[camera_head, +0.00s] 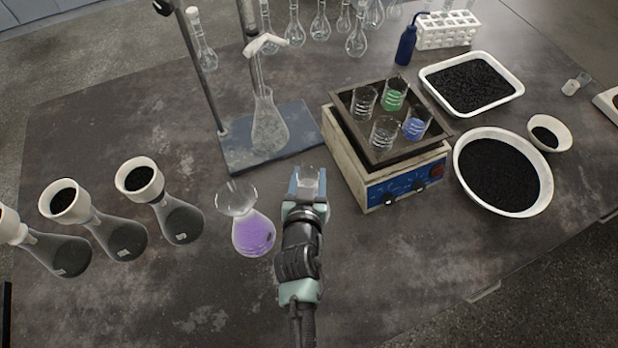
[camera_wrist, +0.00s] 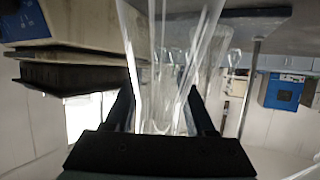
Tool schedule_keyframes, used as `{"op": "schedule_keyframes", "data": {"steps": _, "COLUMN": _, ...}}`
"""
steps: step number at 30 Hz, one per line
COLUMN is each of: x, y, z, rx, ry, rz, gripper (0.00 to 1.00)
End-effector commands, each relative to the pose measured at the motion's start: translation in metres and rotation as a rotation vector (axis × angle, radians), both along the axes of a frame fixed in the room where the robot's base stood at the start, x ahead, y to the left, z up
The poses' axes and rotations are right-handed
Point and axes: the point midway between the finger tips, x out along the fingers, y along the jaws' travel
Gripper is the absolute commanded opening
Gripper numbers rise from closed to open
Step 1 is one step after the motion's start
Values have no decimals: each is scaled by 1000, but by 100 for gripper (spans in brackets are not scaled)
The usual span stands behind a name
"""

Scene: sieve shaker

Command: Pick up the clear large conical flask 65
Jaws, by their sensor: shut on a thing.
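My gripper (camera_head: 308,184) is at the front middle of the table, between the purple flask and the shaker. It is shut on a clear glass vessel (camera_head: 309,173), whose top shows between the fingers. In the wrist view the clear glass (camera_wrist: 165,45) runs between both fingers and flares toward the top of the picture. Its full outline is hidden, so I cannot tell surely that it is the large conical flask, or whether it touches the table. Another clear conical flask (camera_head: 268,126) stands on the blue stand base behind my gripper.
A purple-filled flask (camera_head: 254,235) stands close to the left of my gripper. The shaker (camera_head: 385,175) with several beakers is close to the right. Several dark-filled flasks with funnels (camera_head: 181,222) stand at left. A white basin (camera_head: 546,180) stands right.

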Motion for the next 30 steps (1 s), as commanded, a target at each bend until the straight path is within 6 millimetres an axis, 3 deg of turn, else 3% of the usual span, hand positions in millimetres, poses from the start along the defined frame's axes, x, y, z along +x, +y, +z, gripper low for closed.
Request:
{"op": "schedule_keyframes", "data": {"steps": 12, "x": 1, "y": 0, "z": 46, "rx": 2, "ry": -6, "rz": 0, "gripper": 0}}
{"op": "schedule_keyframes", "data": {"steps": 30, "x": 1, "y": 0, "z": 95, "rx": 1, "ry": -4, "rz": 1, "gripper": 0}}
